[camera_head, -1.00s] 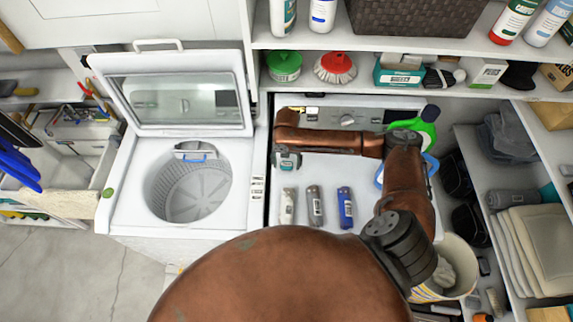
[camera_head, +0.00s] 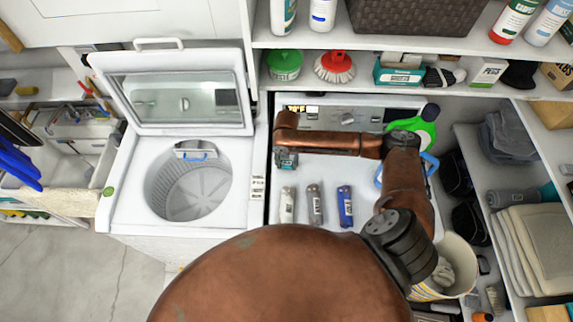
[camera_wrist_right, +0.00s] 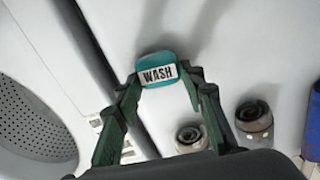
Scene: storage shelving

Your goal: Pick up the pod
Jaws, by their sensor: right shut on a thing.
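The pod (camera_wrist_right: 157,70) is a small teal block with a white label reading "WASH", seen in the right wrist view. My right gripper (camera_wrist_right: 163,77) has its two green fingertips closed on the pod's sides. In the head view, my right gripper (camera_head: 286,161) is over the left part of the white machine top, close to its left edge. The pod is too small there to make out clearly. I cannot tell whether it touches the surface or is held just above it. My left gripper is not in view.
An open washer (camera_head: 126,205) with a raised lid is at left. A green bottle (camera_head: 426,133) stands behind the right arm. Loaded shelves (camera_head: 440,38) are at the back and right.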

